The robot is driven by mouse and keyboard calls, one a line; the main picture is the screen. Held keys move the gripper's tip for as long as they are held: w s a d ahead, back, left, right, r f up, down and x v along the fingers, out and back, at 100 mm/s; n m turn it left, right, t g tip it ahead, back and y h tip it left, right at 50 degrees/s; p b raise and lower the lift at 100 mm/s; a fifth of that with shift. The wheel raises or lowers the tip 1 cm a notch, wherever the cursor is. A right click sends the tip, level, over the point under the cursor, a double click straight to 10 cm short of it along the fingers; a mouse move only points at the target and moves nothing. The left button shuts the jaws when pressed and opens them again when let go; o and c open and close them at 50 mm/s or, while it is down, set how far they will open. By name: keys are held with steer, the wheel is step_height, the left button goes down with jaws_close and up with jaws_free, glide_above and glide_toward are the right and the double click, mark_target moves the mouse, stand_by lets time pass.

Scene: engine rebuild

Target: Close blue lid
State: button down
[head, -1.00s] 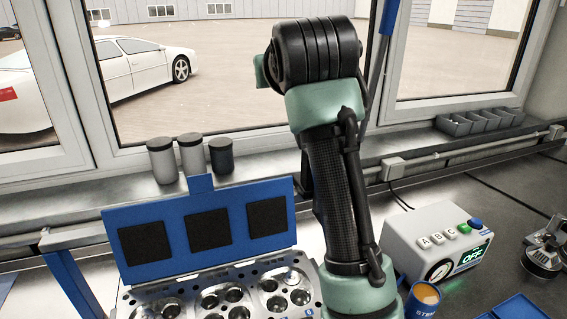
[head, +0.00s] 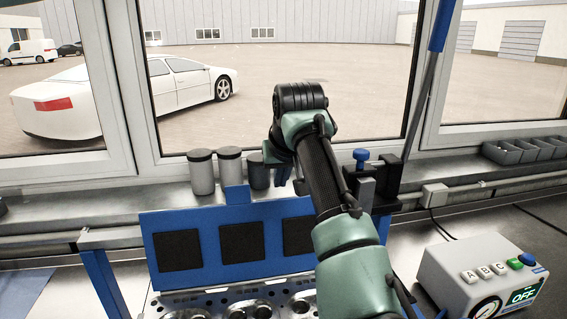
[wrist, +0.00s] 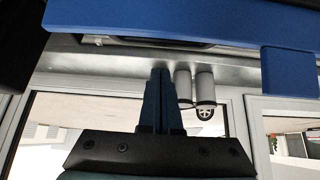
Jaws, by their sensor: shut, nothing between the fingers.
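The blue lid (head: 209,239) stands raised behind the engine head (head: 190,299), with three black square pads facing me and a tab (head: 237,195) on its top edge. In the wrist view the lid (wrist: 170,16) spans the top, with its tab (wrist: 290,74) hanging at the right. My gripper (head: 282,178) is on the far side of the lid, close to its top edge near the right end. In the wrist view my gripper's fingers (wrist: 160,74) are together and empty, just short of the lid. Whether they touch it I cannot tell.
Three canisters (head: 202,173) stand on the sill behind the lid, close to my gripper. A black fixture with a blue knob (head: 361,155) stands to the right. A control box (head: 483,275) reading OFF is at the lower right. Windows rise behind.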

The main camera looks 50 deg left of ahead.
steer(key=shift+s+d+f+p, duration=0.2)
steer(key=shift+s+d+f, duration=0.15)
steer(key=shift+d, duration=0.3)
steer(key=shift+s+d+f+p, duration=0.2)
steer(key=shift+s+d+f, duration=0.15)
steer(key=shift+d, duration=0.3)
